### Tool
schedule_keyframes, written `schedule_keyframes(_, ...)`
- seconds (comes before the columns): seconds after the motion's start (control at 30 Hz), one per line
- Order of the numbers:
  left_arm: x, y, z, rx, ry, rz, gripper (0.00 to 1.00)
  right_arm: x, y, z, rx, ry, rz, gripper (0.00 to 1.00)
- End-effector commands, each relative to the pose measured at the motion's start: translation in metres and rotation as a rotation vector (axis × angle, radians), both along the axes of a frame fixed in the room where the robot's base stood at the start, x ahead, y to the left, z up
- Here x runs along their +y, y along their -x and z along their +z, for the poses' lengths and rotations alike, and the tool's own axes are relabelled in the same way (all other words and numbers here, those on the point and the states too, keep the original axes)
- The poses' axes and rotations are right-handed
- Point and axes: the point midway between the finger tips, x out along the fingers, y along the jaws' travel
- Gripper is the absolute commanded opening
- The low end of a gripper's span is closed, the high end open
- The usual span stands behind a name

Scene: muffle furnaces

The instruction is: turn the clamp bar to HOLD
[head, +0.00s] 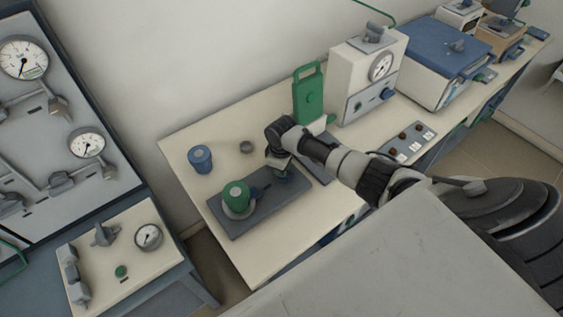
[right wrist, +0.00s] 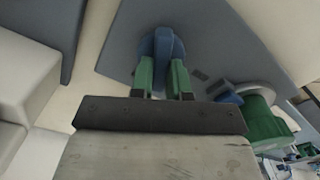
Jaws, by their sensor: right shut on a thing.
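The clamp bar (right wrist: 164,48) is a blue bar on a round blue base, seen in the right wrist view on a dark grey plate (right wrist: 200,40). My right gripper (right wrist: 165,78), with green fingers, is shut on the bar, one finger on each side. In the head view my right gripper (head: 281,172) is low over the grey plate (head: 238,220) on the bench, and it mostly hides the bar there. A green round cap (head: 236,194) on a pale base stands on the same plate, to the left. No HOLD mark is readable. My left gripper is out of view.
A blue jar (head: 200,159) and a small grey ring (head: 246,147) stand behind the plate. A green handled plate (head: 308,95) and a white gauge box (head: 367,75) are at the back. A switch strip (head: 408,142) lies to the right. The bench's left front is clear.

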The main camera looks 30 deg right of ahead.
Motion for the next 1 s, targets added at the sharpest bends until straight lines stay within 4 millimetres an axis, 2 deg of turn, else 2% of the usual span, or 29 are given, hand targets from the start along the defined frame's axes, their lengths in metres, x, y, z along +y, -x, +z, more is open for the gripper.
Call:
schedule_keyframes(0.1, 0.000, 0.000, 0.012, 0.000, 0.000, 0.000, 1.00, 0.000, 0.000, 0.003, 0.002, -0.001, -0.109, 0.00)
schedule_keyframes(0.5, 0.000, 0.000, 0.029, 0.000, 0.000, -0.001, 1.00, -0.002, -0.001, 0.001, 0.001, -0.001, -0.399, 0.00)
schedule_keyframes(1.0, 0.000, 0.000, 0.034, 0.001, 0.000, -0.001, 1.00, -0.003, -0.001, 0.000, 0.000, 0.000, -0.515, 0.00)
